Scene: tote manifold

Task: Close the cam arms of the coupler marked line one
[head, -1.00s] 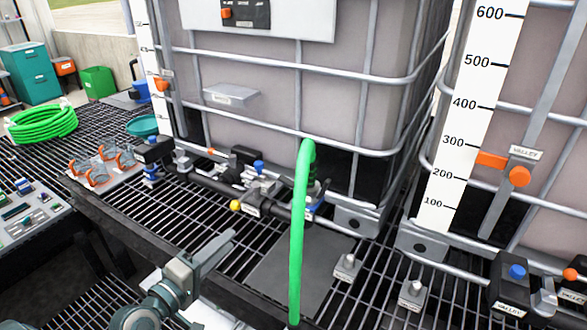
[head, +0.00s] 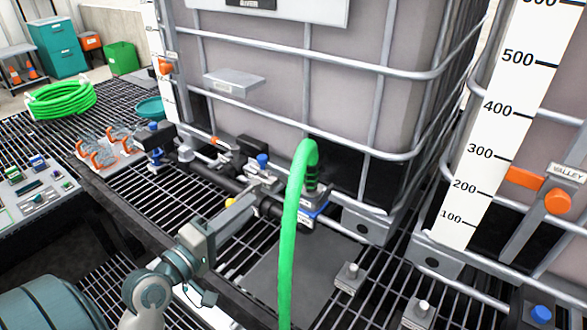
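A green hose (head: 289,240) arches up and bends over into a dark coupler (head: 311,184) at the pipe manifold (head: 236,186) low in front of the big caged tote. A blue part (head: 316,209) shows at the coupler's lower right; the hose hides its left side. I cannot read a line number there or tell how the cam arms stand. My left gripper (head: 262,193) reaches in from the lower left. Its finger tips are close to the manifold, just left of the hose and coupler; contact is unclear. Its fingers are seen nearly edge-on, so their gap is hidden. My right gripper is out of view.
The caged tote (head: 290,85) stands behind the manifold, and another with a level scale (head: 480,165) is at right. Metal posts (head: 349,278) rise from the grating. A coiled green hose (head: 62,99) and a plate of orange-handled fittings (head: 105,150) lie at left.

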